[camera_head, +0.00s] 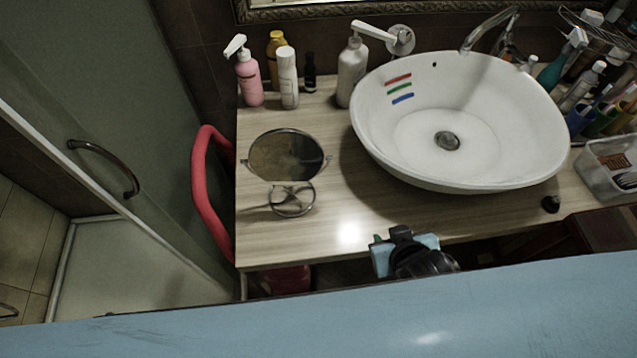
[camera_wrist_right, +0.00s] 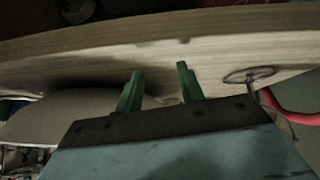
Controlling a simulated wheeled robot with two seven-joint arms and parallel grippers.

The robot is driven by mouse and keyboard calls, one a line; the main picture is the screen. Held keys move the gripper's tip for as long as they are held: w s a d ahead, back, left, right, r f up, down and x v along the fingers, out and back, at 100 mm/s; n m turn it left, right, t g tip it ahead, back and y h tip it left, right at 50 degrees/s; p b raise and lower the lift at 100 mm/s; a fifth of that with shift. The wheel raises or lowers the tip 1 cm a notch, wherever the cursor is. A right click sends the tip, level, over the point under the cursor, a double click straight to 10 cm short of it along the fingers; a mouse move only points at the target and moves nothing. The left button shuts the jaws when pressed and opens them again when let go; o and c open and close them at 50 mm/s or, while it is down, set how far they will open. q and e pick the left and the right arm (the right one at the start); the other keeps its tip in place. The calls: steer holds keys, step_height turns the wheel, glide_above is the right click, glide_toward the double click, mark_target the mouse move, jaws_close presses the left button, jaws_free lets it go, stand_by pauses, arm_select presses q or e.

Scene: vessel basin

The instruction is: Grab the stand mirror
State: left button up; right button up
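The stand mirror has a round dark glass (camera_head: 287,155) in a thin metal frame and a wire ring base (camera_head: 293,212). It stands on the left part of the wooden counter, left of the basin. Its ring base also shows at the right of the right wrist view (camera_wrist_right: 250,74). My right gripper (camera_head: 400,241) is at the counter's front edge, right of the mirror and apart from it. In the right wrist view, its two green fingers (camera_wrist_right: 158,82) are spread with nothing between them. My left gripper is not in view.
A white basin (camera_head: 480,165) fills the counter's middle right. A pink pump bottle (camera_head: 250,82) and several other bottles stand behind the mirror. A red tube-like rail (camera_head: 203,195) borders the counter's left edge. The front counter between mirror and gripper is clear.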

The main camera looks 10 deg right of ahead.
steer(key=a+t, duration=0.1)
steer(key=w+a+r, duration=0.1)
steer(key=a, duration=0.1)
steer(key=a+t+y, duration=0.1)
steer(key=a, duration=0.1)
steer(key=shift+w+a+r+t, duration=0.2)
steer(key=shift+w+r+t, duration=0.1)
steer(key=shift+w, duration=0.05)
steer(key=a+r+t+y, duration=0.1)
steer(key=a, duration=0.2)
steer(key=a+r+n+y, duration=0.1)
steer(key=a, duration=0.2)
steer(key=a+r+n+t+y+p, duration=0.1)
steer(key=a, duration=0.2)
steer(key=shift+s+t+y, duration=0.3)
steer(key=shift+w+a, duration=0.2)
steer(key=shift+a, duration=0.1)
glide_toward(292, 190)
steer(key=shift+a+x, duration=0.25)
steer(key=shift+x, duration=0.95)
steer(key=shift+d+p+x, duration=0.1)
steer(key=shift+p+x, duration=0.05)
steer(key=shift+x, duration=1.25)
steer(key=shift+d+p+x, duration=0.15)
steer(key=shift+x, duration=1.3)
steer(key=shift+c, duration=0.5)
jaws_close()
